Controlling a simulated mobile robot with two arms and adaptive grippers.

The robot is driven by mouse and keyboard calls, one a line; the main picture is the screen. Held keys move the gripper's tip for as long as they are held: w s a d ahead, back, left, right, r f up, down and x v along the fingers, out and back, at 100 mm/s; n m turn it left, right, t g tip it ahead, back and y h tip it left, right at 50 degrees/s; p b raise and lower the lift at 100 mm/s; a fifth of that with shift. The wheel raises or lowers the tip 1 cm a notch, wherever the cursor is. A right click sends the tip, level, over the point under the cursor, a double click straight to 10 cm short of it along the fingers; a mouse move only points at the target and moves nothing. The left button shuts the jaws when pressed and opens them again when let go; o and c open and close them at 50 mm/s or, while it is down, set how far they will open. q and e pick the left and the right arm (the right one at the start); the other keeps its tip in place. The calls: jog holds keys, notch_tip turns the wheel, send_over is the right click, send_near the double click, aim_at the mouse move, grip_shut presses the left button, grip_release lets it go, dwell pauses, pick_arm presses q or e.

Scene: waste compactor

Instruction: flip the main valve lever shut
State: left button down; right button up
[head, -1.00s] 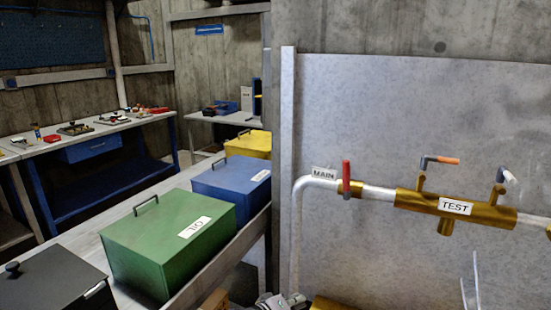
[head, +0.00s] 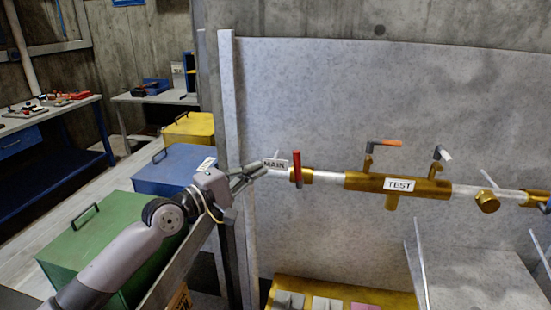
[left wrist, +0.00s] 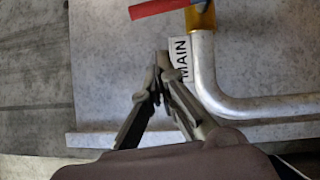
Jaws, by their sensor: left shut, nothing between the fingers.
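The red main valve lever (head: 297,168) stands upright across the horizontal pipe, just right of the MAIN label (head: 275,163). In the left wrist view part of the red lever (left wrist: 160,6) shows at the top edge, with the MAIN label (left wrist: 181,60) below it. My left gripper (head: 262,168) is shut and empty. Its tips are just left of the lever, by the MAIN label, and apart from the lever. In the left wrist view the closed fingertips (left wrist: 161,62) overlap the label's edge. My right gripper is not in view.
A brass TEST block (head: 352,181) with two small handles (head: 384,143) sits further right on the pipe. A grey panel (head: 330,80) backs the pipe.

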aim_at(299, 166)
pick_arm(q)
jog(key=d+p, duration=0.1)
jog(key=d, duration=0.1)
jog(key=w+d+p, duration=0.1)
jog(key=d+p, duration=0.1)
jog(key=d, duration=0.1)
jog(key=shift+w+d+r, duration=0.25)
jog(key=shift+w+d, duration=0.05)
jog(key=shift+w, duration=0.05)
jog(key=shift+s+d+r+p, duration=0.15)
jog(key=shift+d+r+p, duration=0.3)
jog(key=shift+d+p, duration=0.3)
